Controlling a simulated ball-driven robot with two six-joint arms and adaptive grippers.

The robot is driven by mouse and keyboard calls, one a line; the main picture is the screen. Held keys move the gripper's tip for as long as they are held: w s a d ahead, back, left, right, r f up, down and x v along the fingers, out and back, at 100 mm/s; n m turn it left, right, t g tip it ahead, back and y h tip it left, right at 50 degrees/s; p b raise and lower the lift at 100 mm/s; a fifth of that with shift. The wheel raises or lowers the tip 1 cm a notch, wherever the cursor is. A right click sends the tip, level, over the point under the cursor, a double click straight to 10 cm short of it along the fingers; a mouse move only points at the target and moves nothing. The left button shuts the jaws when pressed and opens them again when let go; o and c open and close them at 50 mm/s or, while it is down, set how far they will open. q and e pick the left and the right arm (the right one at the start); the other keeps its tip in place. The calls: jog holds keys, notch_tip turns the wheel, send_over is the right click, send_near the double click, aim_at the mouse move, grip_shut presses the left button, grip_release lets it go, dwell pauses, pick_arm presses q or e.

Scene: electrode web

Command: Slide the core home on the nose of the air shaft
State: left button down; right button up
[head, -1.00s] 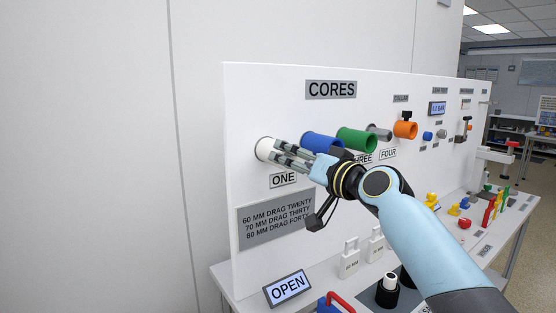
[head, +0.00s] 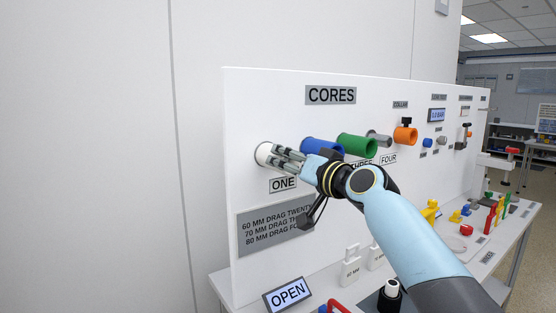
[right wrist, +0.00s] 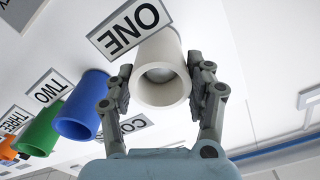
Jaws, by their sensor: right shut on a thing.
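The white core (head: 262,154) sits on the white panel at the place marked ONE. In the right wrist view the white core (right wrist: 160,95) points its open end towards me. My right gripper (head: 276,156) has one finger on each side of it and is shut on it. The core's back end is at the panel. I cannot make out the air shaft or its nose. My left gripper is not in view.
A blue core (head: 320,146), a green core (head: 355,146) and a grey one (head: 379,139) stick out in a row to the right, with an orange collar (head: 404,135) beyond. An OPEN sign (head: 287,293) stands on the bench below.

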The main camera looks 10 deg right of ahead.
jog(key=shift+c, duration=0.8)
jog(key=shift+v, duration=0.8)
jog(key=p+v, duration=0.2)
jog(key=v, duration=0.5)
jog(key=shift+s, duration=0.2)
dwell(0.3)
